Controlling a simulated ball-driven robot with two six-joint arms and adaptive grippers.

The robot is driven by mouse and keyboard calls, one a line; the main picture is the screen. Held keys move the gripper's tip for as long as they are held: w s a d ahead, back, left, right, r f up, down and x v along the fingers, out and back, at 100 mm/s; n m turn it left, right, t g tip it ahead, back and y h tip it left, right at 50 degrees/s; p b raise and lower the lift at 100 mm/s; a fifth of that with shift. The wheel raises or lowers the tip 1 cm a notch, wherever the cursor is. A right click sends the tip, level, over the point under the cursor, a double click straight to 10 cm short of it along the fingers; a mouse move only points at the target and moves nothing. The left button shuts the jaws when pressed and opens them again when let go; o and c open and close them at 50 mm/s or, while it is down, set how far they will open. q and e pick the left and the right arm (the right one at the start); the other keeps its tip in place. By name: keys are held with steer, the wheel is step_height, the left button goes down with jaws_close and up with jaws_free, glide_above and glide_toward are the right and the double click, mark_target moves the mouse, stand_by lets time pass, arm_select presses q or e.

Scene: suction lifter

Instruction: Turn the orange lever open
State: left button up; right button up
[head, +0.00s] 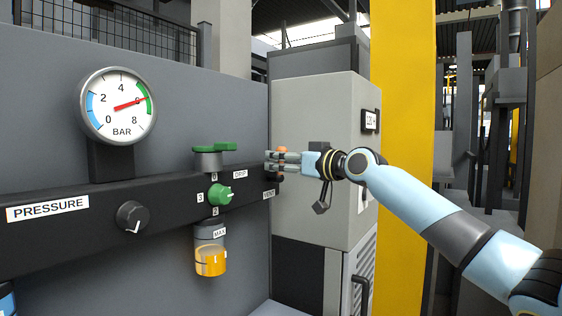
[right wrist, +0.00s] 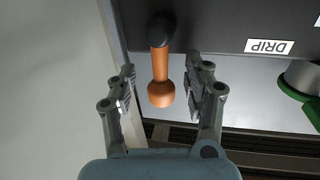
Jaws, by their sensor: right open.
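The orange lever (right wrist: 160,75) shows in the right wrist view as an orange rod with a round orange knob and a dark hub at its far end. It lies between the two fingers of my right gripper (right wrist: 161,90), with a visible gap on each side. The right gripper is open. In the head view the right gripper (head: 272,161) is at the right end of the dark bar, and a bit of the orange lever (head: 282,150) shows by the fingers; the rest is hidden behind them. My left gripper is not in view.
The dark bar (head: 100,198) carries a pressure gauge (head: 117,105), a black knob (head: 132,216), a green knob (head: 219,194), a green handle (head: 215,147) and a cup of yellow liquid (head: 210,258). A grey cabinet (head: 310,110) stands behind my right gripper.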

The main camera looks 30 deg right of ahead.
steer(key=shift+w+a, duration=0.15)
steer(key=shift+w, duration=0.15)
steer(key=c, duration=1)
jaws_close()
steer(key=shift+w+f, duration=0.15)
steer(key=shift+w, duration=0.05)
